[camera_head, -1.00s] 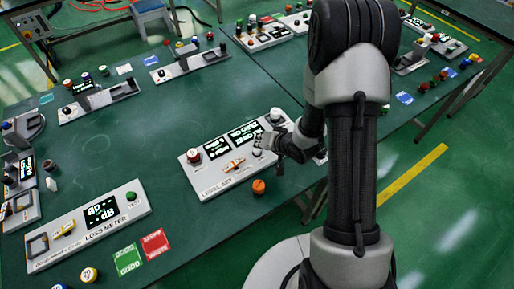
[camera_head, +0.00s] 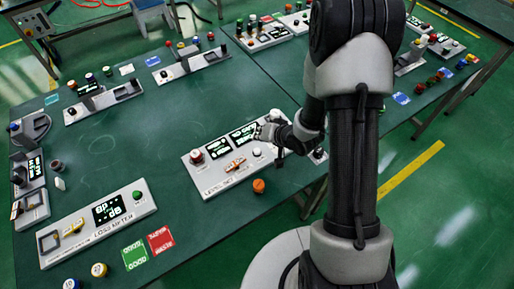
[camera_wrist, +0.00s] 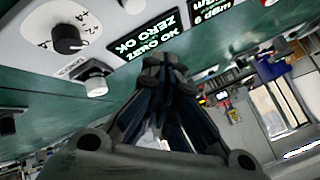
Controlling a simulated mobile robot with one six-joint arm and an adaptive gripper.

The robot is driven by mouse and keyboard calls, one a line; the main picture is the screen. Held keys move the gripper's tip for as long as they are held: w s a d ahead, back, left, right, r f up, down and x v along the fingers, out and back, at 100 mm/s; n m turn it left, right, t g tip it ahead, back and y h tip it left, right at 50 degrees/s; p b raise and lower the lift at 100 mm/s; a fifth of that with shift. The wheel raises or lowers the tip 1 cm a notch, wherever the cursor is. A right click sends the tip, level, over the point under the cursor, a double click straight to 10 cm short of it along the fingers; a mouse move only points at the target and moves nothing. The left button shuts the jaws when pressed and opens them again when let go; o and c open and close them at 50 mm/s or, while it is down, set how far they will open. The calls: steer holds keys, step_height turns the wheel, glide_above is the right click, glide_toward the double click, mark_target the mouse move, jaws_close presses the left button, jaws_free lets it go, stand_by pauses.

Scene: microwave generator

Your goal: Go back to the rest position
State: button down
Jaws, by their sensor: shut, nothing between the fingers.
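My gripper (camera_head: 276,139) is over the right part of the level set panel (camera_head: 213,187) in the head view, partly hidden by my own arm. In the wrist view my gripper (camera_wrist: 165,75) has its fingers together with nothing between them, in front of the lit displays (camera_wrist: 150,42). The exact gap between fingertips and panel is not clear.
The loss meter panel (camera_head: 128,217) is at the front left, with a green card (camera_head: 134,256) and a red card (camera_head: 160,241) beside it. An orange knob (camera_head: 259,186) stands in front of the level set panel. Several other panels stand along the table's back and left.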

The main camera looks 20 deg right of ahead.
stand_by(0.7)
steer(key=s+d+r+n+g+h, duration=0.1)
steer(key=s+d+r+h, duration=0.25)
steer(key=r, duration=0.65)
steer(key=s+d+r+n+h, duration=0.15)
steer(key=s+r, duration=0.25)
steer(key=r, duration=0.7)
steer(key=s+a+r+n+g, duration=0.1)
steer(key=s+a+r, duration=0.2)
steer(key=s, duration=0.7)
steer(key=s+a+r+g+y, duration=0.1)
steer(key=s+a+r, duration=0.2)
steer(key=s, duration=0.7)
steer(key=shift+s+r+n+g, duration=0.25)
steer(key=shift+r+n+g, duration=0.15)
steer(key=shift+r, duration=0.25)
